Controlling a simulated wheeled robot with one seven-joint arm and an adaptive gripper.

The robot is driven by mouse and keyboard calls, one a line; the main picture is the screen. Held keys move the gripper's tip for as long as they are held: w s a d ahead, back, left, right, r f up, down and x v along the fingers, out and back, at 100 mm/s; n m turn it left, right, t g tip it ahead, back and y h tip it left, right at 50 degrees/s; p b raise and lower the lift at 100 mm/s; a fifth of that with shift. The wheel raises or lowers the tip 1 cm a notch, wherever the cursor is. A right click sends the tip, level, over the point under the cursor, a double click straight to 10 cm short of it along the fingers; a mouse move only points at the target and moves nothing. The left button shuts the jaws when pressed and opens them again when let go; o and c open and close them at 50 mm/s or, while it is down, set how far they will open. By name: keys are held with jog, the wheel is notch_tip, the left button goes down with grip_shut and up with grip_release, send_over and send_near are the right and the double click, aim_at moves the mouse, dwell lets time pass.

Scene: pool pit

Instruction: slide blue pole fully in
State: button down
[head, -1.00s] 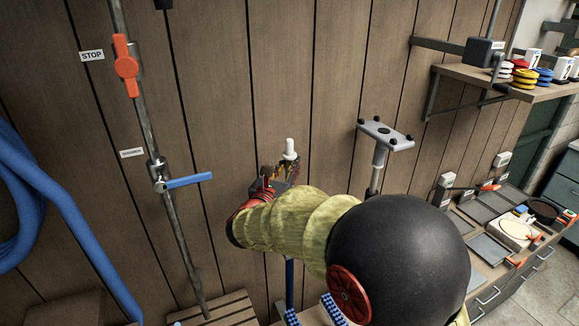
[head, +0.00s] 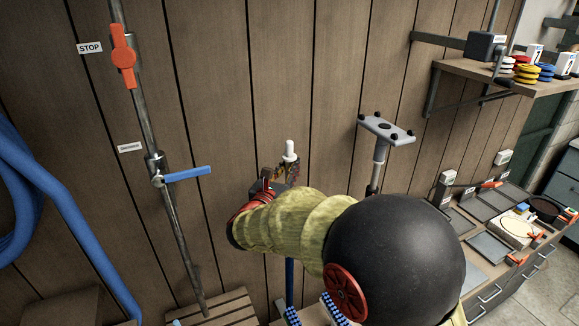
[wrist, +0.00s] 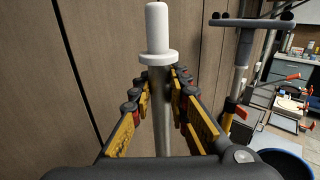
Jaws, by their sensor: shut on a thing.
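A slim upright pole stands in front of the plank wall. Its white tip (head: 290,148) with a collar shows above my gripper, and its blue lower tube (head: 289,278) shows below my arm. In the wrist view the white tip (wrist: 157,30) sits on a grey metal shaft (wrist: 161,110) that runs down between my fingers. My gripper (wrist: 160,76) is shut on this shaft just below the white collar. My arm hides the middle of the pole in the head view, so I cannot see where grey shaft meets blue tube.
A similar stand with a flat grey head (head: 386,130) rises close on the right. A pipe with an orange handle (head: 123,56) and a blue handle (head: 187,173) is at left, with a blue hose (head: 50,200) beyond. Right are a bench (head: 490,250) and a shelf (head: 480,70).

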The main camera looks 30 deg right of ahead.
notch_tip(320, 180, down, 10)
jog(key=b, duration=0.6)
jog(key=shift+f, duration=0.25)
jog(key=c, duration=2)
grip_release()
jog(key=shift+c, duration=0.2)
jog(key=o, duration=0.4)
jog(key=shift+r, duration=0.1)
jog(key=shift+c, duration=0.2)
jog(key=v, duration=1.2)
jog(key=shift+a, duration=0.1)
